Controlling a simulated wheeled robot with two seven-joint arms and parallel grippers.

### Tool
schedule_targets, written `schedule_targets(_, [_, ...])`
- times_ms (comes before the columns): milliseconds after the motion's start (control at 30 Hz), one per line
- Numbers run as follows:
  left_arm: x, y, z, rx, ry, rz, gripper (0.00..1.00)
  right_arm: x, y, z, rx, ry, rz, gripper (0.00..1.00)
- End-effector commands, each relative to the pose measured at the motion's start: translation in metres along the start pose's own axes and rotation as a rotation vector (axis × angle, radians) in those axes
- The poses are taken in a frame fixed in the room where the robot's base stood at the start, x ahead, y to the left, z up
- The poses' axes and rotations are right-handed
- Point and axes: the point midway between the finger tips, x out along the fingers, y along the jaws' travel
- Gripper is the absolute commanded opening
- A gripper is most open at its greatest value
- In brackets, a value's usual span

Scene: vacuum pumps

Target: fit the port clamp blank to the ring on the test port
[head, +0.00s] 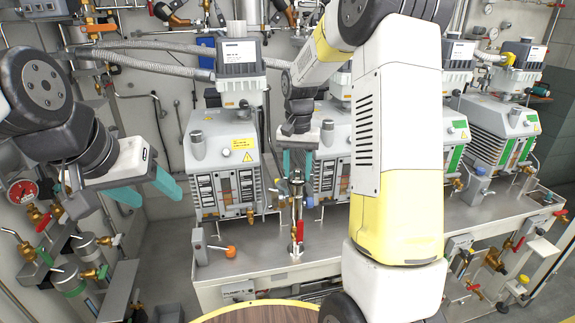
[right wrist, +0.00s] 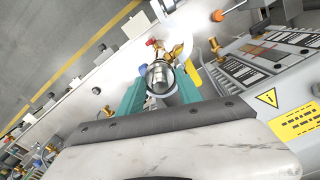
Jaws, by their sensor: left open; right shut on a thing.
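My right gripper (head: 298,166) points down over the bench with its teal fingers close together. In the right wrist view, its fingers (right wrist: 160,90) are shut on a shiny round metal piece, which I take to be the port clamp blank (right wrist: 160,76). In the head view, the upright test port (head: 297,212), a thin metal pipe, stands directly below these fingers. The ring at its top is too small to make out, and I cannot tell whether the blank touches it. My left gripper (head: 147,190) is open and empty at the left, well away from the port.
Grey vacuum pumps (head: 222,150) stand close behind the port, and more stand at the right (head: 500,135). A red-handled valve (head: 300,230) is low on the port. An orange knob (head: 231,252) sits to its left on the steel bench (head: 262,268). A round wooden top (head: 260,314) is in front.

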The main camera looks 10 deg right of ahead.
Motion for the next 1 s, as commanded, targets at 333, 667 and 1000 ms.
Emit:
schedule_targets(333, [0.0, 0.0, 0.0, 0.0, 0.0, 0.0, 0.58, 0.0, 0.0, 0.0, 0.0, 0.0, 0.0, 0.67])
schedule_targets(667, [0.0, 0.0, 0.0, 0.0, 0.0, 0.0, 0.58, -0.028, 0.0, -0.001, 0.0, 0.005, -0.002, 0.67])
schedule_targets(1000, [0.0, 0.0, 0.0, 0.0, 0.0, 0.0, 0.58, -0.074, 0.0, -0.001, 0.0, 0.001, 0.0, 0.67])
